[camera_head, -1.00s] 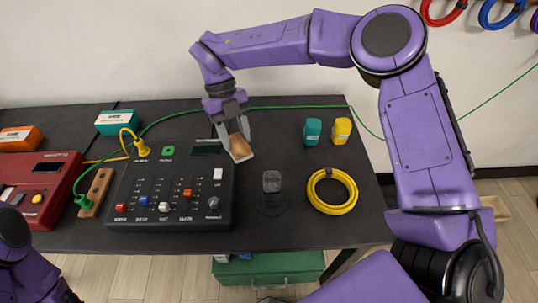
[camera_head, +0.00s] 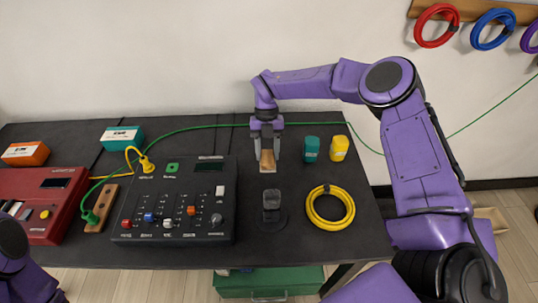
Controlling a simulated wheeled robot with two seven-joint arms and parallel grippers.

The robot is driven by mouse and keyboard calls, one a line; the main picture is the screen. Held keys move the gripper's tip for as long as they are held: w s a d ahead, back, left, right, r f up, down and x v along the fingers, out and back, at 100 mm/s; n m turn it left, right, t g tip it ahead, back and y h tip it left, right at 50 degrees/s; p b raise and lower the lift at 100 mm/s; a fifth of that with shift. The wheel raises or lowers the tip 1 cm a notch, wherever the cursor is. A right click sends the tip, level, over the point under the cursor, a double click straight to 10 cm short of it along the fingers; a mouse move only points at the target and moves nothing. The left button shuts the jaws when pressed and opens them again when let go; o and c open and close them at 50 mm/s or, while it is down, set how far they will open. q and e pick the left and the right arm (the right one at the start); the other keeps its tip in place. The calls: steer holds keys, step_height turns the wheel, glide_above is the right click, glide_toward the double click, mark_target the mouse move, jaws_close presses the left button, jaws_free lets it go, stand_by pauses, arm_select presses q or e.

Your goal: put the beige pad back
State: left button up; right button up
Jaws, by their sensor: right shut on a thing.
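The beige pad (camera_head: 267,162), a small tan block with a pale lower edge, is between the fingers of my right gripper (camera_head: 267,151). The gripper points down and is shut on the pad, above the table behind the small black stand. I cannot tell how high the pad is or whether it touches the table. The black stand (camera_head: 272,216) holds a dark grey block (camera_head: 271,198). Only part of my left arm shows at the lower left; its gripper is out of view.
A black control box (camera_head: 180,229) with knobs is left of the stand. A yellow cable coil (camera_head: 330,220) lies to the right. Teal (camera_head: 311,149) and yellow (camera_head: 339,148) containers stand right of the gripper. A green cable (camera_head: 220,125) runs behind.

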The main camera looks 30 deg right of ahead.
mark_target(269, 149)
steer(key=f, duration=0.2)
steer(key=f+p, duration=0.1)
steer(key=shift+w+d+f, duration=0.1)
steer(key=shift+d+f, duration=0.25)
steer(key=shift+f, duration=0.1)
steer(key=o, duration=0.5)
steer(key=shift+f, duration=0.1)
steer(key=o, duration=0.4)
